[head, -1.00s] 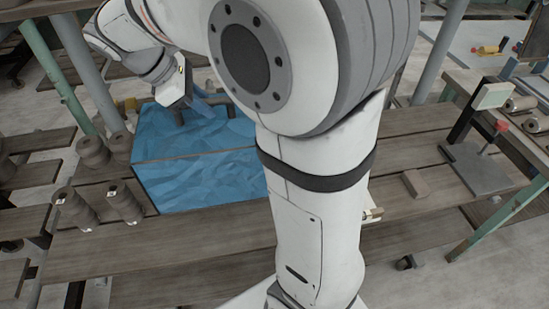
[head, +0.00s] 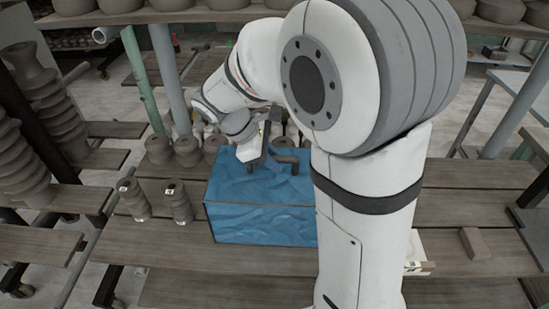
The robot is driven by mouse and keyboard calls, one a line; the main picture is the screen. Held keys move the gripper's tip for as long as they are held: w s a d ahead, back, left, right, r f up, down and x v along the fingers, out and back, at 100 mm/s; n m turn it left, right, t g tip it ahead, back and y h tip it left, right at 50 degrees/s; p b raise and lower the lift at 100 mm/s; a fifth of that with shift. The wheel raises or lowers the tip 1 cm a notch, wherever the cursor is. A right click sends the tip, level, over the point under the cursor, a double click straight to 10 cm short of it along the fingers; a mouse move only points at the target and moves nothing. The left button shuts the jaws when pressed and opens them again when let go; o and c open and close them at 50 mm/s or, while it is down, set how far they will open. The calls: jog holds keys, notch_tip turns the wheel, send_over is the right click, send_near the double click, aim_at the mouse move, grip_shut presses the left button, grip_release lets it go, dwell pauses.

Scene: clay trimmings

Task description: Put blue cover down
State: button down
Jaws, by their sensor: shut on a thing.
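The blue cover (head: 240,222) is a crinkled, box-shaped sheet with a flat top and a draped front side, over the wooden plank table (head: 200,261). Its right part is hidden behind my arm. My gripper (head: 272,168) is at the rear of the cover's top, with its dark fingers pointing down onto it. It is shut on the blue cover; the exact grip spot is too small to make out. What lies under the cover is hidden.
Two dark clay pieces (head: 178,203) stand on the planks left of the cover, and several clay pots (head: 187,152) stand behind it. A small block (head: 474,243) lies at the right. Stacked clay pieces (head: 35,85) stand far left. The front planks are clear.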

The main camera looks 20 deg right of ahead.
jog(key=shift+f, duration=0.15)
jog(key=c, duration=1.4)
grip_release()
jog(key=shift+o, duration=0.2)
jog(key=shift+r, duration=0.25)
jog(key=s+v, duration=0.1)
jog(key=v, duration=1)
jog(key=s+d+f+m+t+y, duration=0.1)
jog(key=s+d+f+m+y, duration=0.2)
jog(key=s+m, duration=0.4)
jog(key=s+d+f+m+t+y, duration=0.2)
jog(key=s+d+f+m+y, duration=0.1)
jog(key=s+m, duration=0.4)
jog(key=shift+d+f+t, duration=0.3)
jog(key=shift+d+f, duration=0.25)
jog(key=shift+d, duration=0.05)
